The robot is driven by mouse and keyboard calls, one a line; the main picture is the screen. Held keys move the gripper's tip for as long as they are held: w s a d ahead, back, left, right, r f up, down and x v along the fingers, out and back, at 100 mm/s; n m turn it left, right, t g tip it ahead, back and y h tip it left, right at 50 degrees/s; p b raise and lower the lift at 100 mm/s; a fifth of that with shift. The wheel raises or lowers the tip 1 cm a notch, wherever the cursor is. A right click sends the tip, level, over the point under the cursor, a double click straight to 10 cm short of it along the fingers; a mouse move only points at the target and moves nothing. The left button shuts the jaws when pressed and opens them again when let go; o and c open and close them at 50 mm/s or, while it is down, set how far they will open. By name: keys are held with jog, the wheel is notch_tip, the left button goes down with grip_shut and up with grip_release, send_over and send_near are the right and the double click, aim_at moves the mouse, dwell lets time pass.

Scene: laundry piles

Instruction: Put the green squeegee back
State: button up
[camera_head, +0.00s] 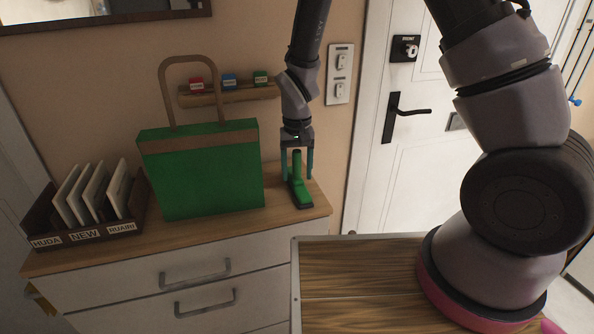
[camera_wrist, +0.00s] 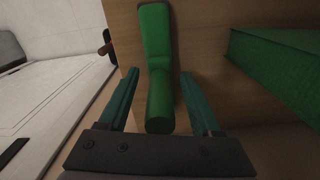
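The green squeegee (camera_head: 299,186) is on the wooden dresser top near its right end, its handle pointing up toward my gripper and its dark-edged head low at the front. My gripper (camera_head: 297,176) points down over it, with one teal finger on each side of the handle. In the wrist view, the squeegee (camera_wrist: 158,70) lies between the two open fingers (camera_wrist: 158,95), with a visible gap on both sides. The fingers do not appear to touch it. No empty hook or holder for the squeegee is clearly identifiable in these views.
A green bag (camera_head: 203,175) with a brown handle stands left of my gripper; it also shows in the wrist view (camera_wrist: 285,75). A letter rack (camera_head: 84,238) is at the far left. A wall shelf (camera_head: 228,97) with small colored blocks hangs behind. A door (camera_head: 375,170) is at right.

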notch_tip(320, 180, up, 11)
jog(key=shift+f, duration=0.1)
jog(key=shift+r, duration=0.7)
jog(key=shift+d+r, duration=0.1)
jog(key=shift+r, duration=0.15)
jog(key=s+d+r+m+t+y, duration=0.1)
jog(key=s+d+r+m+t, duration=0.1)
jog(key=d+r, duration=0.75)
jog(key=s+d+r+m+t+y, duration=0.2)
jog(key=s+d+r, duration=0.1)
jog(key=d+r, duration=0.6)
jog(key=s+d+r+m+t+h, duration=0.1)
jog(key=s+d+r+t, duration=0.2)
jog(key=s, duration=0.4)
jog(key=shift+d+r, duration=0.55)
jog(key=shift+r, duration=0.35)
